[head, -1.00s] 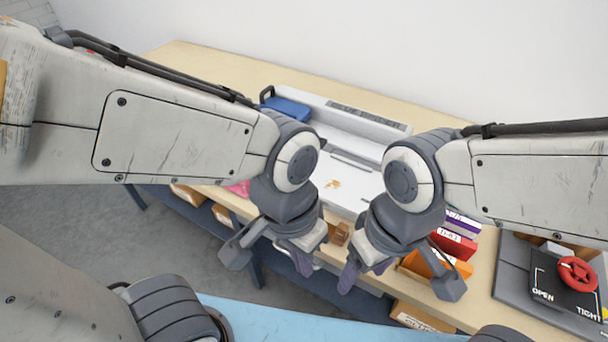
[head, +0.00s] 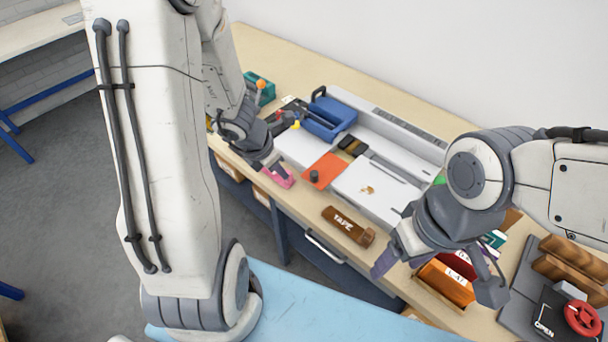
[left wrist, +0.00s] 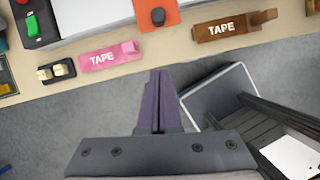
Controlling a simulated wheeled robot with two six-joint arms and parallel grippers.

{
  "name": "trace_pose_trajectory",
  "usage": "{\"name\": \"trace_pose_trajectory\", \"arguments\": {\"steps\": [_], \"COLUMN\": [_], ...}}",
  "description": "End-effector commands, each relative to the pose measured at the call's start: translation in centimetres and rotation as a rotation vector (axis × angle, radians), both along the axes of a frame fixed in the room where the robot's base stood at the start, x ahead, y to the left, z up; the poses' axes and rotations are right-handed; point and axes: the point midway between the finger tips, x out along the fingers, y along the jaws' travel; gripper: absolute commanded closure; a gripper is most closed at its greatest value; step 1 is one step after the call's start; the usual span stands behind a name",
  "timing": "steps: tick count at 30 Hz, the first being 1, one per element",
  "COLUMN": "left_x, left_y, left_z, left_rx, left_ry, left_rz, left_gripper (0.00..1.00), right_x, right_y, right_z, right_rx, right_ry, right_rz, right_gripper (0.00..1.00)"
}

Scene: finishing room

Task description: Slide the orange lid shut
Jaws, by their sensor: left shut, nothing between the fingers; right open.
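The orange lid (head: 322,164) is a flat square with a dark round knob (head: 314,176). It lies between two white surfaces near the table's front, with a dark recess (head: 353,146) just behind it. The lid's front part and knob also show at the top of the left wrist view (left wrist: 150,22). My left gripper (head: 280,170) is shut and empty, left of the lid and apart from it, by the pink tape holder (head: 276,180). Its purple fingers show together in the left wrist view (left wrist: 160,74). My right gripper (head: 383,264) is open, right of the brown tape holder (head: 348,224).
A blue caddy (head: 330,116) stands behind the lid. Red and orange boxes (head: 446,284) sit beside my right gripper. A red handwheel (head: 582,318) is at the far right. The table front left of the brown tape holder is fairly clear.

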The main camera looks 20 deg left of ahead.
Motion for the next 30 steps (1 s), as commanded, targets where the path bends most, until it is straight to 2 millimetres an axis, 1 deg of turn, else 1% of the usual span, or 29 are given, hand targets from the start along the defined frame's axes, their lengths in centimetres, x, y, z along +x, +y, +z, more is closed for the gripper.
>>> {"name": "trace_pose_trajectory", "arguments": {"steps": [1, 3, 9, 11, 13, 16, 19, 24, 30], "left_x": [0.3, 0.7, 2.2, 2.6, 3.6, 4.8, 5.6, 6.1, 6.1], "left_y": [-0.3, -0.6, -1.4, -1.7, -2.2, -2.9, -3.3, -3.6, -3.6], "left_z": [-1.7, -3.2, -7.2, -8.2, -7.2, -7.1, -7.2, -7.4, -7.5], "left_rx": [-0.001, -0.001, -0.001, -0.001, 0.000, 0.001, 0.000, 0.000, 0.000], "left_ry": [0.003, 0.003, 0.002, 0.000, 0.000, -0.001, -0.001, -0.001, -0.001], "left_rz": [-0.003, -0.005, -0.008, -0.009, -0.012, -0.012, -0.010, -0.009, -0.009], "left_gripper": [1.00, 1.00, 1.00, 1.00, 1.00, 1.00, 1.00, 1.00, 1.00], "right_x": [0.0, 0.0, 0.0, 0.0, 0.0, 0.0, 0.0, 0.0, 0.0], "right_y": [0.0, 0.0, 0.0, 0.0, 0.0, 0.0, 0.0, 0.0, 0.0], "right_z": [-1.3, -2.4, -5.0, -5.6, -4.1, -3.4, -3.1, -3.0, -3.1], "right_rx": [0.000, 0.000, 0.000, 0.000, -0.001, 0.001, 0.000, 0.000, 0.000], "right_ry": [0.000, 0.000, 0.000, 0.000, 0.001, -0.001, 0.000, 0.000, 0.000], "right_rz": [0.000, 0.001, 0.001, 0.001, 0.001, 0.001, 0.001, 0.001, 0.001], "right_gripper": [0.31, 0.31, 0.31, 0.31, 0.31, 0.31, 0.31, 0.31, 0.31]}}
